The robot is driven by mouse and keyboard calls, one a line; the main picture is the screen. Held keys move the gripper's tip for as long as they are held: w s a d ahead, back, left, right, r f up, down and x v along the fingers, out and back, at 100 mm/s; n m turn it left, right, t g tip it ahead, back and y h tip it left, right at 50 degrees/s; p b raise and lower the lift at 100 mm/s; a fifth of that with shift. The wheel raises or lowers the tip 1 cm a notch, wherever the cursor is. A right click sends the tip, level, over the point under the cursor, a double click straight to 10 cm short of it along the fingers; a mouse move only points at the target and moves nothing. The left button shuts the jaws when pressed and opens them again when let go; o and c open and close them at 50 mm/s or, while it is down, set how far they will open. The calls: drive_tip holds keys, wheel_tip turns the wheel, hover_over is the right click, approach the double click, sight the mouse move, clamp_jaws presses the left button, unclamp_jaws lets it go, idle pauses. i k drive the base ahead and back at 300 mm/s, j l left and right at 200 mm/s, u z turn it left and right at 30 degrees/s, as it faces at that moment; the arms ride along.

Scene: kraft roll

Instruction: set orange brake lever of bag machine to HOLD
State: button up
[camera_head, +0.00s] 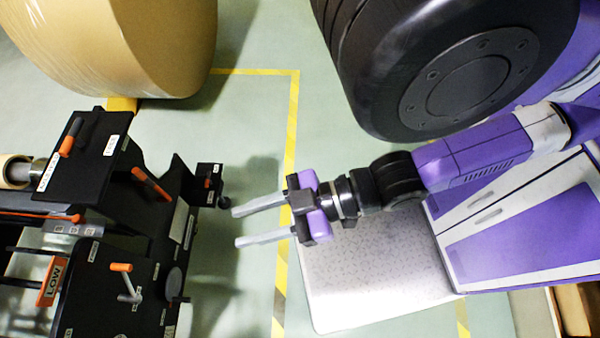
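The black bag machine (125,225) stands at the left. The small labels are too small to read, so I cannot tell which is the brake lever or where HOLD is. My gripper (237,227) is to the right of the machine with its two grey fingers apart, pointing left. It is empty and touches nothing visible.
A big kraft paper roll (120,40) stands at the upper left. An orange LOW sign (50,281) hangs at the machine's lower left. Green floor with yellow-black tape (291,130) is clear between.

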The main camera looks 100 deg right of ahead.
sight(135, 298)
drive_tip(key=l+u, duration=0.1)
drive_tip(key=u, duration=0.3)
drive_tip(key=l+u, duration=0.15)
drive_tip(key=u, duration=0.25)
drive_tip(key=l+u, duration=0.1)
drive_tip(key=u, duration=0.3)
drive_tip(key=l+u, duration=0.15)
drive_tip(key=u, duration=0.25)
drive_tip(key=l+u, duration=0.1)
drive_tip(key=u, duration=0.35)
drive_tip(key=k+l+u, duration=0.8)
drive_tip(key=l+u, duration=0.15)
drive_tip(key=k+l+u, duration=0.3)
drive_tip(key=k+u, duration=0.15)
drive_tip(key=k+l, duration=0.15)
drive_tip(key=k, duration=0.25)
drive_tip(key=k+l, duration=0.1)
drive_tip(key=k, duration=0.35)
drive_tip(key=k+l, duration=0.15)
drive_tip(key=k, duration=0.25)
drive_tip(key=u, duration=0.05)
